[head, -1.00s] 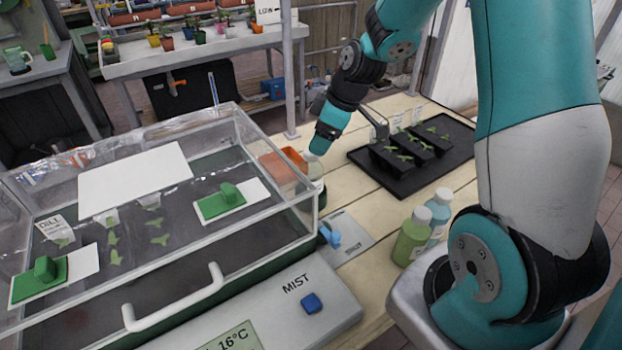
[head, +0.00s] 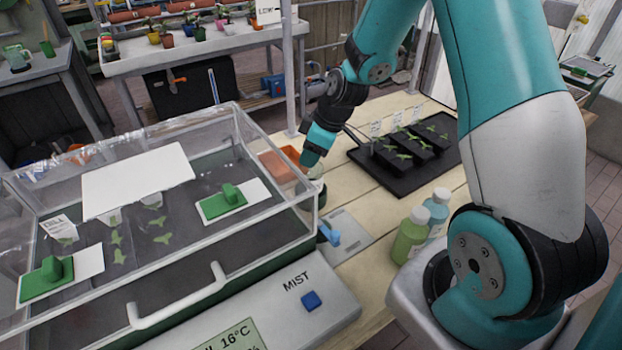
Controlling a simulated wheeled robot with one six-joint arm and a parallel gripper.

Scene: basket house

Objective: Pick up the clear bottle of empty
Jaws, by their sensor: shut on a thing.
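The clear bottle (head: 317,186) with a pale top stands at the back right corner of the clear propagator box, small and partly hidden by my gripper and the box wall. My gripper (head: 314,168) points down at the bottle's top and is shut on it. The fingers are too small to see in detail. I cannot tell whether the bottle is lifted off the table.
The clear propagator (head: 262,214) with a white handle fills the left. A green bottle (head: 411,236) and a blue bottle (head: 438,207) stand at the right. A black seedling tray (head: 402,184) lies behind them. An orange tray (head: 277,168) sits left of my gripper.

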